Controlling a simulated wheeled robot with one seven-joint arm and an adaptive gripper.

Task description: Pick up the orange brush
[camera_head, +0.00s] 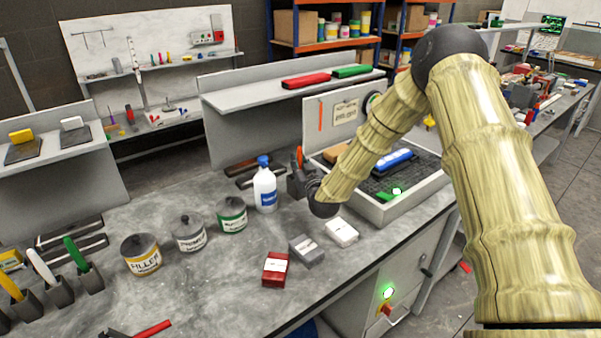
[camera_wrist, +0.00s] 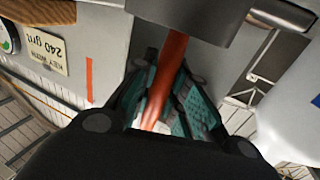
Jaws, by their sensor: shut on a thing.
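The orange brush (camera_head: 299,156) shows as a short orange piece sticking up beside the white bottle in the head view. In the wrist view its orange handle (camera_wrist: 172,65) runs between the fingers of my gripper (camera_wrist: 163,100). My gripper (camera_head: 302,180) is shut on the handle. A dark grey block (camera_wrist: 190,18) covers the top of the wrist view and hides the brush's far end. I cannot tell whether that block is a holder or part of the brush, nor whether the brush is clear of the bench.
A white bottle (camera_head: 265,188) with a blue cap stands close left of my gripper. Several cans, including a green-labelled one (camera_head: 232,215), and small boxes such as a red one (camera_head: 275,269) stand on the bench. A grey-rimmed tray (camera_head: 383,216) lies right, under my arm.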

